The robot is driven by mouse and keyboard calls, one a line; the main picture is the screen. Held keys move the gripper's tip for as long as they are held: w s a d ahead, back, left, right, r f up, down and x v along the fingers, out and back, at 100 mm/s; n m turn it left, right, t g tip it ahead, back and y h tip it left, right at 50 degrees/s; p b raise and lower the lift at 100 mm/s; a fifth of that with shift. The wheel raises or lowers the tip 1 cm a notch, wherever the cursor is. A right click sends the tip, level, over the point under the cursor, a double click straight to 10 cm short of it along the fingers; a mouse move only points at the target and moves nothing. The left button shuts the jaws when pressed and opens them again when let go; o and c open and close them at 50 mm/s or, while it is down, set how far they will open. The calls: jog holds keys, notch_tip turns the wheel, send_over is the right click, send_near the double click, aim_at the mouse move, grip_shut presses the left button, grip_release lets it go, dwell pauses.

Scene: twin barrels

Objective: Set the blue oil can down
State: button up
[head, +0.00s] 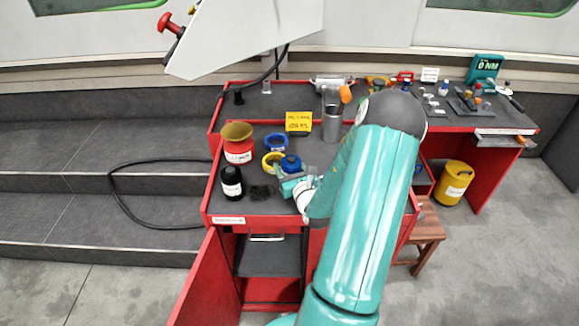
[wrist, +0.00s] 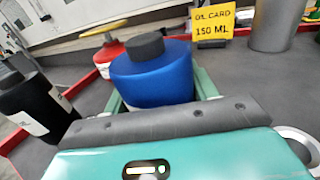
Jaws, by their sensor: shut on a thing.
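The blue oil can (wrist: 153,78), with a black cap, is upright between my gripper's jaws in the wrist view. In the head view the blue can (head: 291,163) shows at the end of my gripper (head: 291,178), over the front part of the grey bench top. My gripper (wrist: 160,97) is shut on the can. The can's lower part is hidden behind the gripper, so I cannot tell whether it touches the bench.
A black bottle (head: 231,182) and a red container with a yellow funnel (head: 238,143) stand left of the can. A dark bristly patch (head: 262,192) lies near the front. A grey cylinder (head: 331,124) stands behind.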

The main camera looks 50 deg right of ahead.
jog(key=shift+f, duration=0.15)
jog(key=o, duration=1.2)
